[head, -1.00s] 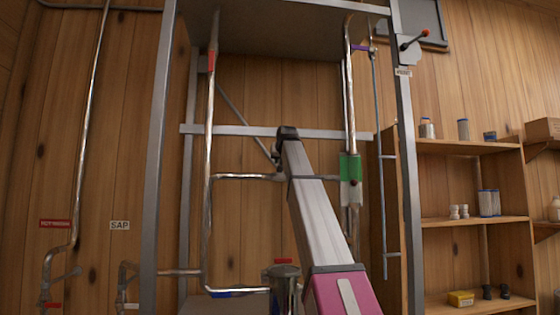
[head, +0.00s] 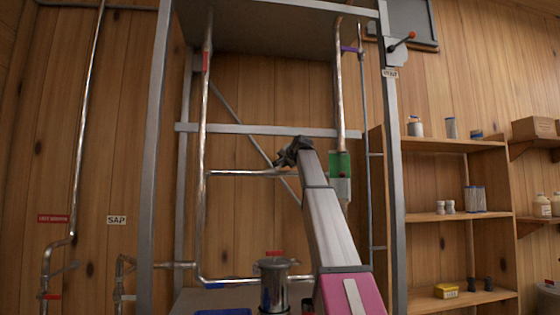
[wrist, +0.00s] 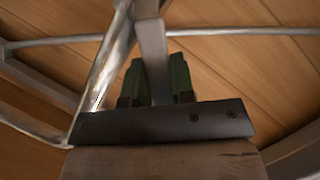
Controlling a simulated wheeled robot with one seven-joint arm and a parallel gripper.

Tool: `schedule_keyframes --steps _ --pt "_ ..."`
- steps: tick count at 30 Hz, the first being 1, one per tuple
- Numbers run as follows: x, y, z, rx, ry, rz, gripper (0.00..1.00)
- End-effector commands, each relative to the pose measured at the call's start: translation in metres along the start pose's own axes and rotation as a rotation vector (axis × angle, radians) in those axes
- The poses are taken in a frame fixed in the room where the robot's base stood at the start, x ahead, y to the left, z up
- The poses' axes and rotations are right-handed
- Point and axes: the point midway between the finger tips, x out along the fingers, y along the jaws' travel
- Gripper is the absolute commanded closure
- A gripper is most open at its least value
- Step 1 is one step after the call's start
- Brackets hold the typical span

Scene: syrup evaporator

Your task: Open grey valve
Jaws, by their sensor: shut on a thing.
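In the wrist view, a flat grey bar (wrist: 152,45), which looks like the grey valve's handle, runs between the two dark green fingers of my gripper (wrist: 157,82). The fingers are shut on it. A shiny metal pipe (wrist: 113,55) passes just left of the fingers. In the head view my gripper (head: 288,154) is small, at the far end of my arm, in front of the wooden wall and just above a horizontal pipe (head: 245,173). There the handle cannot be told apart from the gripper, and the valve body is not clear.
A metal frame with uprights (head: 160,150) and a crossbar (head: 235,129) surrounds the pipes. A lidded metal pot (head: 274,285) stands low in front. A green sight section (head: 336,165) sits on the right pipe. Wooden shelves (head: 455,215) with jars stand at the right.

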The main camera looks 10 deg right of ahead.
Motion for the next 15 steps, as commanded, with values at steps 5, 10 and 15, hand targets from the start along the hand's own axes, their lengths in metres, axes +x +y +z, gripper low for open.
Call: schedule_keyframes --steps 5,10,15 --pt "0.000 0.012 0.001 0.121 0.001 -0.049 1.00" --pt "0.001 0.018 0.003 0.204 0.001 -0.084 1.00" --pt "0.001 0.021 0.003 0.255 0.002 -0.106 1.00"
